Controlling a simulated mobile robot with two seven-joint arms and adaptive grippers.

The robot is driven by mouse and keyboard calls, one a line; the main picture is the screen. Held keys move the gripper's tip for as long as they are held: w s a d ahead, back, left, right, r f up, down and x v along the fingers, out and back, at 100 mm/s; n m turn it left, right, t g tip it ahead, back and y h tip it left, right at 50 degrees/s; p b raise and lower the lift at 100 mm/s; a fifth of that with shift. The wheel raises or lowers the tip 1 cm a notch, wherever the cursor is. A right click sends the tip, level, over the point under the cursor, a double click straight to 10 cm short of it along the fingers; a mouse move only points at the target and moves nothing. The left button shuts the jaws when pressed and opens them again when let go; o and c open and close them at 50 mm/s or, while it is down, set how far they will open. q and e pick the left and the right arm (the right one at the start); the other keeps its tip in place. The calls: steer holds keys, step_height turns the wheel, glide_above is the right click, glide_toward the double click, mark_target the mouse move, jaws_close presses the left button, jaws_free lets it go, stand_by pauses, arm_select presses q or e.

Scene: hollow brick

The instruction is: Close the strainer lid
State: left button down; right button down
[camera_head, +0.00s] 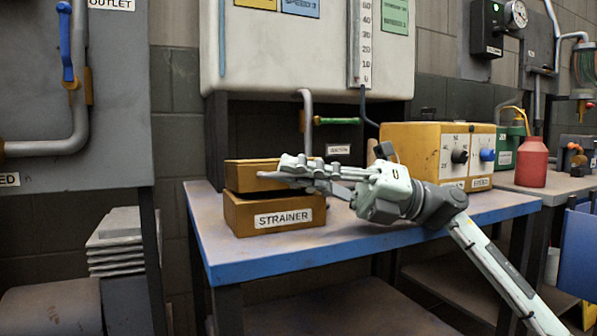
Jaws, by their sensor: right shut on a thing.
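The strainer (254,217) is an orange-brown box with a white "STRAINER" label, standing on the blue-edged table. Its lid (249,171) sits above the box body, with a dark gap between them that looks wider toward the right, so the lid appears slightly raised and tilted. My right gripper (290,173) reaches in from the right and is shut on the lid at its right edge. The fingers cover part of the lid's right side. My left gripper is not in view.
The table (300,251) is clear in front of the strainer. A yellow control box (411,143) with knobs stands behind my right arm. A pipe with a green handle (337,121) is behind the strainer. A red bottle (532,165) stands at right.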

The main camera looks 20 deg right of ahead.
steer(key=c, duration=1.9)
jaws_free()
steer(key=shift+s+r, duration=0.1)
steer(key=shift+d, duration=0.1)
steer(key=v, duration=1.2)
